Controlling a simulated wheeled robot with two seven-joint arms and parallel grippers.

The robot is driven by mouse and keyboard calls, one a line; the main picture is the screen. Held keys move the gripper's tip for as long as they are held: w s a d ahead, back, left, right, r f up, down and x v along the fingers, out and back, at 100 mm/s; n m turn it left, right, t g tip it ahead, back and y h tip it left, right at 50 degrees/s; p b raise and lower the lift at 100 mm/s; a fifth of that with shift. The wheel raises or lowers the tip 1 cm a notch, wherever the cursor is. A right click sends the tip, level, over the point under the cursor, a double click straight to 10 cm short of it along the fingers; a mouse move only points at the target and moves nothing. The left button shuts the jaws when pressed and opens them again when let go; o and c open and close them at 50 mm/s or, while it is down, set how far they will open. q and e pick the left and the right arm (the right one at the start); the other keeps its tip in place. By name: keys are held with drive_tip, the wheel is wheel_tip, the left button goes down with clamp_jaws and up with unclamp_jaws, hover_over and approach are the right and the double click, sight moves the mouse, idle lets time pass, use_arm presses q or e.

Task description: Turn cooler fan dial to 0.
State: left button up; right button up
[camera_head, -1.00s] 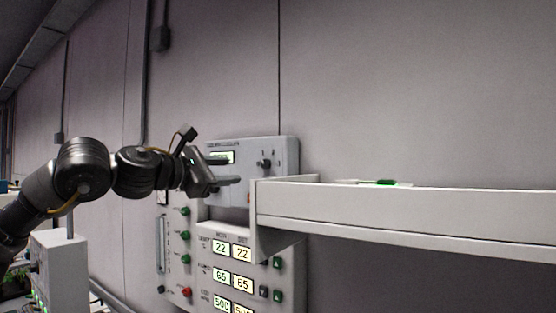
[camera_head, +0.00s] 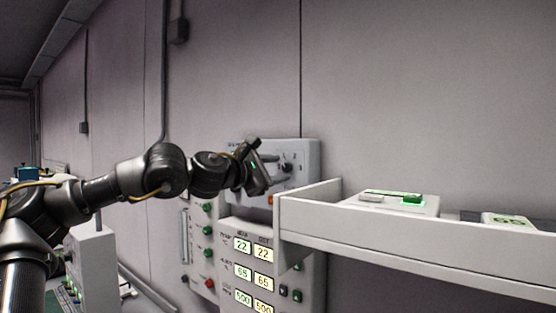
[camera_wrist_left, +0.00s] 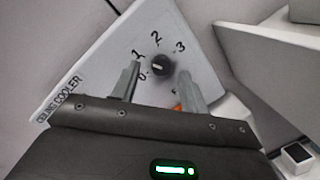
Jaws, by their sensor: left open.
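The cooler panel (camera_head: 312,155) is a pale box on the wall, lettered "COOLER" in the left wrist view (camera_wrist_left: 100,72). Its black round fan dial (camera_wrist_left: 160,66) has the numbers 0, 1, 2 and 3 around it; a further mark is partly hidden. I cannot tell for sure which number the dial points to. In the head view the dial (camera_head: 287,168) is just beyond my left gripper (camera_head: 275,169). The left gripper is open, its two grey fingers on either side of the dial in the wrist view. Contact cannot be made out. My right gripper is not in view.
A white shelf (camera_head: 390,240) juts out to the right, close below the panel, with a pale device with a green light (camera_head: 398,203) on it. Below the panel is a control board (camera_head: 228,228) with lit displays and buttons. Bare wall lies above.

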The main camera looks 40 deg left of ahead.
use_arm(q)
drive_tip(key=shift+w+d, duration=0.15)
drive_tip(key=shift+w, duration=0.55)
drive_tip(key=shift+s, duration=0.1)
drive_tip(key=shift+c, duration=0.2)
drive_tip(key=shift+c, duration=1.2)
clamp_jaws()
drive_tip(key=shift+f+n+b, duration=0.15)
drive_tip(key=shift+n+b, duration=0.15)
drive_tip(key=shift+b, duration=0.1)
drive_tip(key=n+b, duration=0.5)
drive_tip(key=b, duration=0.1)
drive_tip(key=shift+f+n+t, duration=0.15)
drive_tip(key=shift+n+t, duration=0.25)
drive_tip(key=n+b, duration=0.2)
drive_tip(key=n, duration=0.1)
drive_tip(key=shift+y+b, duration=0.3)
drive_tip(key=shift+y, duration=0.1)
drive_tip(key=shift+d+r+n+t+b, duration=0.15)
drive_tip(key=shift+n+b, duration=0.2)
drive_tip(key=shift+n, duration=0.4)
drive_tip(key=shift+a+r+n+t+b, duration=0.15)
drive_tip(key=shift+n+b, duration=0.15)
drive_tip(key=shift+n, duration=0.45)
drive_tip(key=shift+d+n+y, duration=0.1)
drive_tip(key=shift+n+y, duration=0.2)
